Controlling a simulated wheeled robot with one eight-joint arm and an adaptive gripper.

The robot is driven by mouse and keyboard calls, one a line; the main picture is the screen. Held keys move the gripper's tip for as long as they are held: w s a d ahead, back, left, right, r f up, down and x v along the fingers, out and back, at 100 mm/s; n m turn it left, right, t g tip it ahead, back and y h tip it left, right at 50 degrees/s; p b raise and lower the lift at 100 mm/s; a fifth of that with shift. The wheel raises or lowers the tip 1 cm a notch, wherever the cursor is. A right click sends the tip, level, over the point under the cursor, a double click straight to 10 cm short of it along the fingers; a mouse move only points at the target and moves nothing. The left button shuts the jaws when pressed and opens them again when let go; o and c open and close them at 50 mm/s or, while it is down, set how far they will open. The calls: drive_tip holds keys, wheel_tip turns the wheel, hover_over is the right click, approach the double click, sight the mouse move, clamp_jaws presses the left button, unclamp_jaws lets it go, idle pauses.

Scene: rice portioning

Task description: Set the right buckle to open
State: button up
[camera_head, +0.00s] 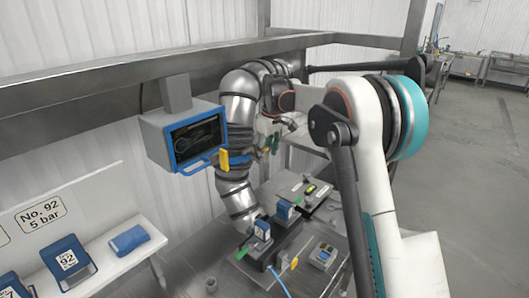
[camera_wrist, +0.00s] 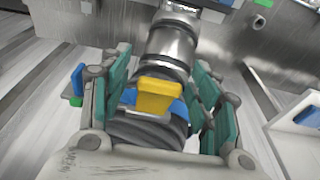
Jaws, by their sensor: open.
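A yellow buckle (camera_wrist: 158,97) sits on a blue band (camera_wrist: 128,97) around the ribbed metal pipe (camera_wrist: 172,45) in the wrist view. My gripper (camera_wrist: 160,105) is open, with its green-padded fingers on either side of the buckle and a gap to each side. In the head view my gripper (camera_head: 271,143) is at the right side of the pipe (camera_head: 238,110), where its fingers partly hide the right buckle. Another yellow buckle (camera_head: 224,160) shows on the pipe's left side. Whether the right buckle's lever is fastened or loose I cannot tell.
A blue-framed screen (camera_head: 197,138) hangs left of the pipe. A steel beam (camera_head: 150,70) crosses above. A white shelf (camera_head: 110,262) with blue packs stands at left. Open floor lies at right.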

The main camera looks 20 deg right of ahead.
wheel_tip(320, 180, up, 12)
drive_tip(key=s+d, duration=0.1)
drive_tip(key=shift+s, duration=0.35)
drive_tip(key=shift+d+f, duration=0.1)
drive_tip(key=s+a+f+m+t+b, duration=0.1)
drive_tip(key=s+f+m+b, duration=0.3)
drive_tip(key=s, duration=0.7)
drive_tip(key=s+a+f+t+b, duration=0.15)
drive_tip(key=s+b, duration=0.35)
drive_tip(key=s, duration=0.6)
drive_tip(key=s+f+m+t+h+b, duration=0.1)
drive_tip(key=s+f+m+t+b, duration=0.2)
drive_tip(key=s+f, duration=1.7)
drive_tip(key=s+b, duration=0.1)
drive_tip(key=b, duration=0.3)
drive_tip(key=shift+a+f+b, duration=0.2)
drive_tip(key=shift+f+b, duration=0.05)
drive_tip(key=shift+b, duration=0.1)
